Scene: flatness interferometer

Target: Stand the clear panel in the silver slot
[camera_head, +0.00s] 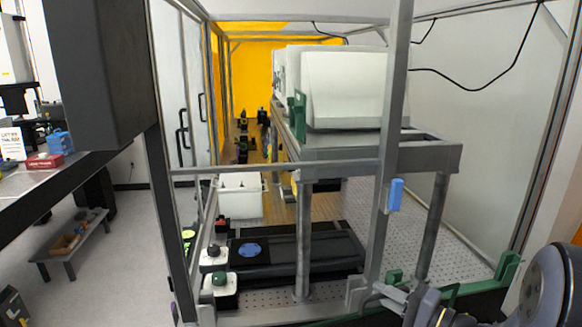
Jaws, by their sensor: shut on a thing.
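My gripper (384,292) is low at the right, near the foot of a grey upright post. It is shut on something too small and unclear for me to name. I cannot make out the outline of the clear panel, and I cannot tell whether it is in my gripper. I cannot pick out the silver slot with certainty among the grey metal parts. The metal by the post's foot (356,294) is close to my gripper, and I cannot tell whether they touch.
A grey metal frame with a thick upright post (391,120) encloses the bench. A blue piece (395,195) sits on the post. A white housing (343,88) stands on a raised grey platform (433,158). A perforated plate (410,225) and a white bin (240,204) lie below.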

